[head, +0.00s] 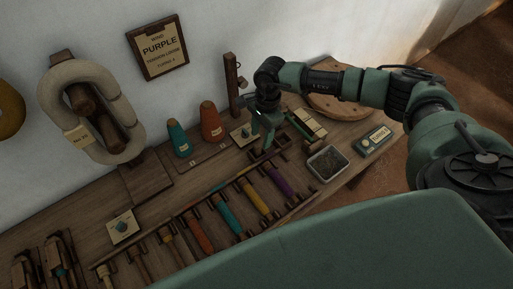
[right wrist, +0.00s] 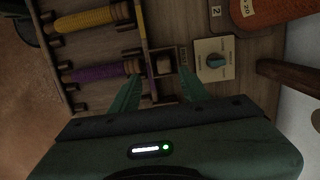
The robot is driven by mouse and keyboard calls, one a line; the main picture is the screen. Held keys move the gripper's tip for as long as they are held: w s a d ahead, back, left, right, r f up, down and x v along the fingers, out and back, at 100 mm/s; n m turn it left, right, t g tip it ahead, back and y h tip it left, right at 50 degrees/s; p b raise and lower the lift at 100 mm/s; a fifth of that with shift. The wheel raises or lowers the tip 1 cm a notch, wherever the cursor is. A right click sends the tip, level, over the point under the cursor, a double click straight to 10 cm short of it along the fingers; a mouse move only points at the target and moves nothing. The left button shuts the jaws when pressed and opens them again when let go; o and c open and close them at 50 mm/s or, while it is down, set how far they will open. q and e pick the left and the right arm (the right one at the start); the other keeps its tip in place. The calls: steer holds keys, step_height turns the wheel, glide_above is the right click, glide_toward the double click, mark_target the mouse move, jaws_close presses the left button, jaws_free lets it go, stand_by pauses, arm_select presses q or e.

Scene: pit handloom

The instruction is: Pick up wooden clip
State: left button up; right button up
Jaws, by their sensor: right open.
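My right gripper (head: 262,143) points down at the far right end of the bobbin rack, close to the bench top. In the right wrist view its two green fingers (right wrist: 158,76) are apart, with nothing held between them. A small wooden piece (right wrist: 163,66), which looks like the wooden clip, lies just beyond and between the fingertips, beside the rack end. In the head view the fingers and dark rack parts make the clip hard to pick out. My left gripper is not in view.
The rack holds several coloured bobbins, including purple (head: 277,179) and yellow (head: 250,195). Orange (head: 210,122) and teal (head: 178,140) cones stand behind. A metal tray (head: 328,176) sits to the right.

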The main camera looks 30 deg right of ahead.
mark_target(258, 145)
steer(key=f, duration=0.2)
steer(key=f+p, duration=0.1)
steer(key=f, duration=0.1)
steer(key=a+f, duration=0.1)
steer(key=f, duration=0.1)
steer(key=shift+w+f, duration=0.1)
steer(key=shift+w, duration=0.15)
jaws_close()
